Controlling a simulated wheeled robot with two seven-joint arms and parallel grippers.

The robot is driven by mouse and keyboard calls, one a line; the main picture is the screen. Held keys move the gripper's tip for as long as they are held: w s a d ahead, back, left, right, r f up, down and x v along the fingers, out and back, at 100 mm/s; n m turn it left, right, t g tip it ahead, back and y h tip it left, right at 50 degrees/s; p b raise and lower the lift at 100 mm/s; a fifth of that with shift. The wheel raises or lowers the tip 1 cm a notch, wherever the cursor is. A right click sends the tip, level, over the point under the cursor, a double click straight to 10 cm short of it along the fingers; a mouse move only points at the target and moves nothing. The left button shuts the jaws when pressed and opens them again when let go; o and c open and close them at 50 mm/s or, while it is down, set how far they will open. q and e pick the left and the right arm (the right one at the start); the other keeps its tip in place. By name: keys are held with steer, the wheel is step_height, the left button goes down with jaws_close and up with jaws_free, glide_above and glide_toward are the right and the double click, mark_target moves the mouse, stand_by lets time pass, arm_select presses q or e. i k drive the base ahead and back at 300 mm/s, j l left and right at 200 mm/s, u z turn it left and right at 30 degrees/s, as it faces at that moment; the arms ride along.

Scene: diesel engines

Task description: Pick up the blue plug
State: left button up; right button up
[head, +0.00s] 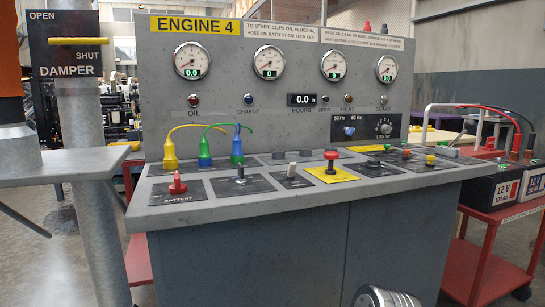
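Three plugs stand upright in a row at the left of the console top (300,190). The left one is a yellow plug (170,152). I cannot tell for certain whether the blue lower body is a socket or a plug.
A red battery switch (177,184), a black lever (240,174) and a red button on a yellow plate (331,160) stand in front of the plugs. A gauge panel (285,60) rises behind.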

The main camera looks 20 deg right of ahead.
mark_target(237, 142)
steer(key=i+l+z, duration=0.2)
steer(key=l+z, duration=0.25)
steer(key=i+l+z, duration=0.2)
steer(key=z, duration=0.25)
